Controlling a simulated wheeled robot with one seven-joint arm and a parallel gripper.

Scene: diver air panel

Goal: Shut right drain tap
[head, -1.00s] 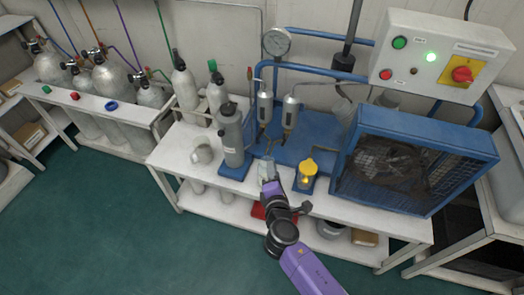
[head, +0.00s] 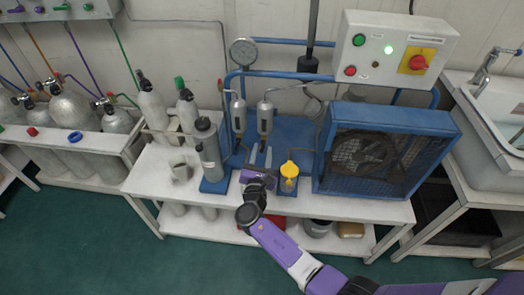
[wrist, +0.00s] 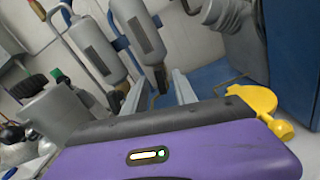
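Two grey filter cylinders hang from the blue pipe frame: the left filter (head: 238,115) and the right filter (head: 265,118). Both also show in the wrist view, the left filter (wrist: 92,48) and the right filter (wrist: 137,28). The right drain tap (wrist: 159,78) seems to be the dark fitting at the right filter's lower end; its handle position is too small to tell. My gripper (head: 260,156) is in front of and below the filters. In the wrist view my gripper (wrist: 158,90) has its fingers apart, with the right filter's fitting seen between them, beyond the tips. It holds nothing.
A yellow-topped cup (head: 289,171) stands close to the right of my gripper. The blue caged fan (head: 370,150) is further right. A control box (head: 395,48) is above.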

